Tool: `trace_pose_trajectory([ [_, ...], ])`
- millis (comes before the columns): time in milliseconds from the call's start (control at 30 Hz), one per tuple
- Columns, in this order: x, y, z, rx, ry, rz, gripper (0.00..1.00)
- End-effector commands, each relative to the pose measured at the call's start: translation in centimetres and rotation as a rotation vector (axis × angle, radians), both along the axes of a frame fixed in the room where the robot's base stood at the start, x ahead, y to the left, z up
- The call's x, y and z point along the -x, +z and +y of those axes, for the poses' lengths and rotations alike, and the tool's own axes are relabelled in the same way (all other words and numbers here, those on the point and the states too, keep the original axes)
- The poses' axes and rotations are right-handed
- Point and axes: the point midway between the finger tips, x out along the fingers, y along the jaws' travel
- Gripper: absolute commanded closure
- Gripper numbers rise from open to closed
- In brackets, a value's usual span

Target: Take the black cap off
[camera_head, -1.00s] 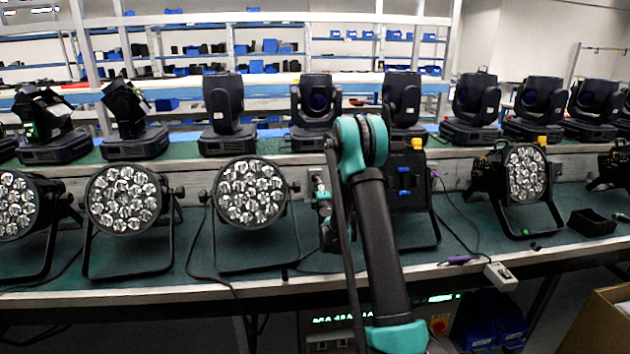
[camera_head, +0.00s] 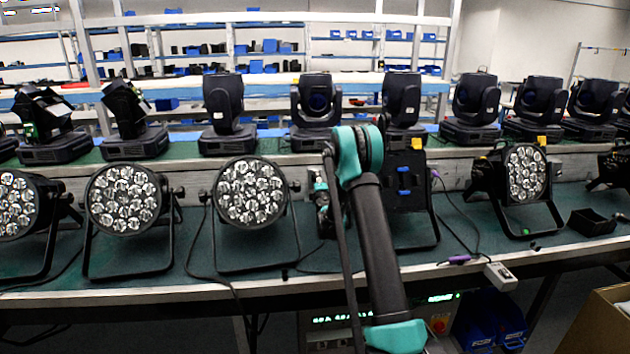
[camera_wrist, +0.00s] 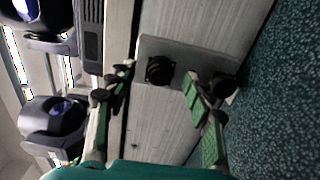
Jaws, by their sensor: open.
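In the wrist view a round black cap-like piece (camera_wrist: 160,70) sits on a grey metal plate (camera_wrist: 185,53) fixed to the bench's upright panel. A second black round piece (camera_wrist: 223,86) sits on the same plate, partly behind a finger. I cannot tell for certain which of the two is the black cap. My gripper (camera_wrist: 158,80) is open, its green-padded fingers on either side of the first black piece, with no contact visible. In the head view my gripper (camera_head: 322,198) is at the panel, mostly hidden by my arm.
Par cans stand on the green bench left (camera_head: 250,192) and right (camera_head: 524,175) of my arm, with a dark panel-like fixture (camera_head: 405,175) close beside it. Moving-head lights (camera_head: 315,105) line the shelf above. A purple-ended cable (camera_head: 455,260) lies near the front edge.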

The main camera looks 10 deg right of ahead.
Motion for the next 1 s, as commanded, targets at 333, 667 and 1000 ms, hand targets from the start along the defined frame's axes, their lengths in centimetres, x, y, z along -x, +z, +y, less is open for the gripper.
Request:
trace_pose_trajectory([
  [333,0.02,0.04,0.01,0.0,0.0,0.0,0.48],
  [667,0.03,0.03,0.01,0.0,0.0,0.0,0.48],
  [1000,0.03,0.03,0.01,0.0,0.0,0.0,0.75],
])
